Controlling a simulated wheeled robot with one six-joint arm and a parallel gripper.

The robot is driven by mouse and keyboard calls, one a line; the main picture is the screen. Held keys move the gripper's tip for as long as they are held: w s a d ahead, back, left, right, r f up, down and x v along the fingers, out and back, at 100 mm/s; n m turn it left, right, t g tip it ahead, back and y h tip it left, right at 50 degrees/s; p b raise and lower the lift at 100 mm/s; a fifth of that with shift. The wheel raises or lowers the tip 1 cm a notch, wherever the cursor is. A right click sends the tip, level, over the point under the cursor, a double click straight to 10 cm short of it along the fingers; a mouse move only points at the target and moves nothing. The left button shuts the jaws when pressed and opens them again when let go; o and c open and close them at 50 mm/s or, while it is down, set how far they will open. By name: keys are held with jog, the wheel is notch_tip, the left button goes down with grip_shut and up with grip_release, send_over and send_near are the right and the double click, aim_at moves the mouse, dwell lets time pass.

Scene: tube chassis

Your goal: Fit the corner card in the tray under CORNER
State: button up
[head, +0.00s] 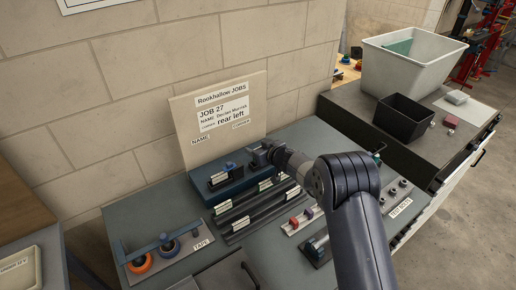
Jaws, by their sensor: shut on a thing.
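A job board (222,108) leans at the wall and reads JOB 27, NAME Declan Murrick, CORNER rear left. The gripper hides most of that thing and the tray there. I cannot tell whether the card touches the tray.
Dark racks (240,222) with several white cards lie in front of the block. Red and blue pieces (301,220) lie right of the racks. A black bin (401,116) and white bin (413,68) stand back right.

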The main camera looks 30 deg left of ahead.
jog(key=shift+f, duration=0.2)
dwell(0.7)
jog(key=shift+r, duration=0.2)
jog(key=o, duration=1)
jog(key=b+v, duration=0.3)
jog(key=v, duration=0.8)
jog(key=shift+s+a, duration=0.1)
jog(key=shift+s, duration=0.05)
jog(key=shift+a+f, duration=0.1)
jog(key=shift+a, duration=0.05)
